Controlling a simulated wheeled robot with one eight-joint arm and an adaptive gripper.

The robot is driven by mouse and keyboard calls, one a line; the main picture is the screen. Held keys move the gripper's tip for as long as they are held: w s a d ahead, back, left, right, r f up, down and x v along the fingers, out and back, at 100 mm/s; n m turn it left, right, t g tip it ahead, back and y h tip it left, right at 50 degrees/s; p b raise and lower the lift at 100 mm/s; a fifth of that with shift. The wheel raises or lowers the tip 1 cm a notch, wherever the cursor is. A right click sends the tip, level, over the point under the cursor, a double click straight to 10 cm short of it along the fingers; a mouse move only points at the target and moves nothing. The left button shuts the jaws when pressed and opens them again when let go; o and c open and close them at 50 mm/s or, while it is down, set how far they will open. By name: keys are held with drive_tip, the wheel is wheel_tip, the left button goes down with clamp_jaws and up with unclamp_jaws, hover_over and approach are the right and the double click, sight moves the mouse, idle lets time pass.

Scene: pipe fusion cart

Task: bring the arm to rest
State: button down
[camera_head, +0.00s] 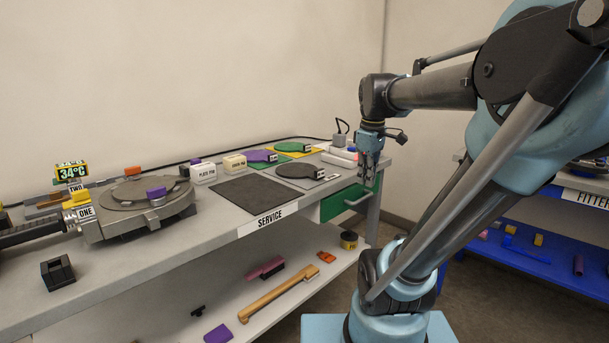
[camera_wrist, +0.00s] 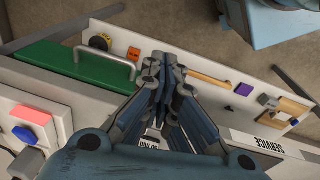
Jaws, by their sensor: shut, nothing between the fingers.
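My gripper (camera_head: 369,170) hangs from my bent blue and grey arm, fingers pointing down, near the right end of the service bench (camera_head: 215,222). It is shut and empty, in the air by the green drawer front (camera_head: 340,203). In the wrist view my gripper (camera_wrist: 163,65) shows with its fingers together. There the green drawer front (camera_wrist: 70,66) with its grey handle (camera_wrist: 112,55) lies to the left of the fingertips. I cannot tell the exact gap between the fingers and the drawer.
A heating plate device (camera_head: 140,205) stands left on the bench, by a 34°C display (camera_head: 71,171). A dark mat (camera_head: 255,193) and several round plates lie right of it. The lower shelf (camera_head: 285,318) holds a wooden-handled tool (camera_head: 278,294). A blue-shelved rack (camera_head: 530,258) stands right.

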drive_tip(key=s+f+m, duration=1)
drive_tip(key=s+f, duration=0.2)
drive_tip(key=f, duration=0.5)
drive_tip(key=w+r+n+g, duration=0.1)
drive_tip(key=w+r+n, duration=0.7)
drive_tip(key=r, duration=0.4)
drive_tip(key=w+r+n, duration=0.6)
drive_tip(key=w+r, duration=0.4)
drive_tip(key=r, duration=0.1)
drive_tip(key=w+a+r+n+g+h, duration=0.1)
drive_tip(key=w+r+n, duration=0.55)
drive_tip(key=w, duration=0.35)
drive_tip(key=w+a+r+n+g, duration=0.1)
drive_tip(key=w+r+n, duration=0.55)
drive_tip(key=w, duration=0.25)
drive_tip(key=f, duration=0.4)
drive_tip(key=s+f, duration=0.1)
drive_tip(key=f, duration=0.4)
drive_tip(key=d+f, duration=0.1)
drive_tip(key=f, duration=0.4)
drive_tip(key=shift+s, duration=0.25)
drive_tip(key=shift+a, duration=0.1)
